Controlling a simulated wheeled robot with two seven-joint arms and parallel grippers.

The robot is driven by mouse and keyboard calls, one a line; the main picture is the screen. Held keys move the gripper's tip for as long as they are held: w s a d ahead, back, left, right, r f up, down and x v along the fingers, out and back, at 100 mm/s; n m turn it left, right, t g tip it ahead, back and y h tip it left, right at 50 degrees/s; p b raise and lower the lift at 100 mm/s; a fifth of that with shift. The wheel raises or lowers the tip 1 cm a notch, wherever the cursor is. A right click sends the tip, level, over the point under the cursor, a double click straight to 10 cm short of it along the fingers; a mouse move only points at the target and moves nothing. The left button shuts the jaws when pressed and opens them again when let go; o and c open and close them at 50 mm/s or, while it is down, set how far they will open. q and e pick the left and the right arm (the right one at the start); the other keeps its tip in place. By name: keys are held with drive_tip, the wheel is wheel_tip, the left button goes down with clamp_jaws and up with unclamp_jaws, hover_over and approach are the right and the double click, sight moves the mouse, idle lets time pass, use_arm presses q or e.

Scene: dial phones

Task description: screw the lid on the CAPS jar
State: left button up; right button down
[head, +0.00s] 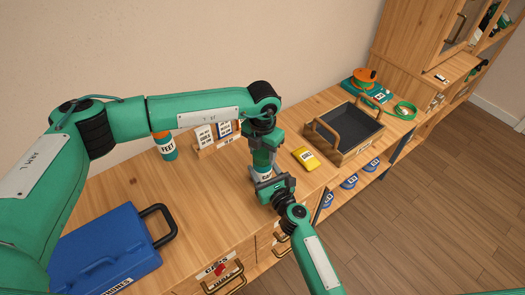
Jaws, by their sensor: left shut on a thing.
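The CAPS jar (264,177) stands near the front edge of the wooden counter, its white label partly showing. My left gripper (262,163) points down over the jar's top and is shut. The lid is hidden between its jaws, so I cannot see how it sits on the jar. My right gripper (274,187) reaches in from the lower right, with its jaws at the jar's lower side. Its fingers are partly hidden, and I cannot see whether they close on the jar.
A teal FEET jar (165,147) with an orange top stands at the back. Label cards (215,134) stand beside it. A yellow box (305,158) and an open wooden tray (320,132) are to the right. A blue case (105,250) lies front left. The counter between is clear.

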use_arm(q)
drive_tip(key=m, duration=0.4)
drive_tip(key=shift+m, duration=0.4)
drive_tip(key=m, duration=0.5)
drive_tip(key=shift+m, duration=0.3)
drive_tip(key=o, duration=1.1)
drive_tip(key=shift+r, duration=2.25)
drive_tip(key=shift+c, duration=0.4)
